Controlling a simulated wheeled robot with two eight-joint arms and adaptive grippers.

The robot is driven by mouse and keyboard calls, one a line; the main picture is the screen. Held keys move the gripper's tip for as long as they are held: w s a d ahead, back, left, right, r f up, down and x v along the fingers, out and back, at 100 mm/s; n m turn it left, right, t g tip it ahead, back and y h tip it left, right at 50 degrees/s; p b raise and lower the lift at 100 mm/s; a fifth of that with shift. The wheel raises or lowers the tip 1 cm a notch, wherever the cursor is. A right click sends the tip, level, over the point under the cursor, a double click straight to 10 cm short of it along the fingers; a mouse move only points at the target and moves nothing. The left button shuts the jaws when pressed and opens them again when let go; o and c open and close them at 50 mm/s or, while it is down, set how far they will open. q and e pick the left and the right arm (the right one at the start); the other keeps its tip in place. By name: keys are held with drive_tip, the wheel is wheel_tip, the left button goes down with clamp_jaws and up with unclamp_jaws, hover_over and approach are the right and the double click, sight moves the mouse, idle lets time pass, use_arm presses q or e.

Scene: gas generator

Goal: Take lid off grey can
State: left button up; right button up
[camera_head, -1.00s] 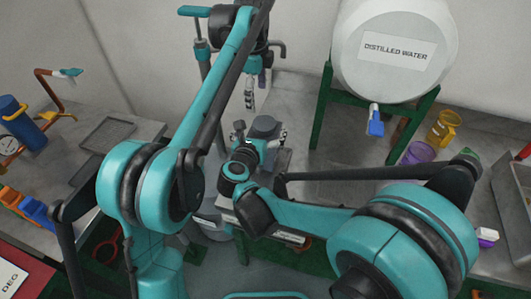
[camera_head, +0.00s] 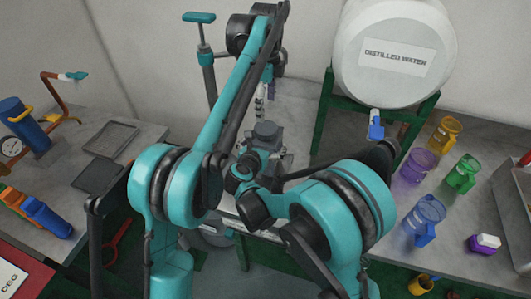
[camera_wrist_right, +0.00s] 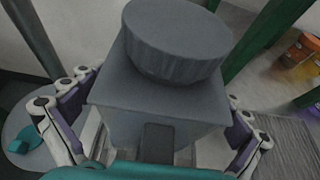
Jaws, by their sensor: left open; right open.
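The grey can (camera_head: 262,147) stands on the back bench in the head view, with its round lid (camera_head: 267,129) on top. In the right wrist view the boxy can body (camera_wrist_right: 150,98) and its ridged lid (camera_wrist_right: 178,42) fill the middle. My right gripper (camera_wrist_right: 157,122) is open, with one finger on each side of the can body, below the lid; I cannot tell whether they touch it. In the head view my right arm partly hides the can's lower part. My left gripper (camera_head: 260,97) is open and empty, pointing down above and behind the lid.
The white distilled water tank (camera_head: 392,75) stands on a green frame to the right, its blue tap (camera_head: 376,125) low in front. Purple (camera_head: 417,164), green (camera_head: 462,174), blue (camera_head: 426,214) and yellow (camera_head: 446,134) jugs stand on the right bench. Grey trays lie on the left bench.

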sight(266, 127)
drive_tip(key=c, duration=2.1)
drive_tip(key=shift+c, duration=1)
use_arm(q)
drive_tip(key=m, duration=0.4)
drive_tip(key=shift+m, duration=0.3)
drive_tip(key=m, duration=0.3)
drive_tip(key=shift+m, duration=0.4)
drive_tip(key=shift+f, duration=0.1)
drive_tip(key=shift+m, duration=0.3)
wheel_tip(266, 127, down, 8)
drive_tip(key=shift+r, duration=0.1)
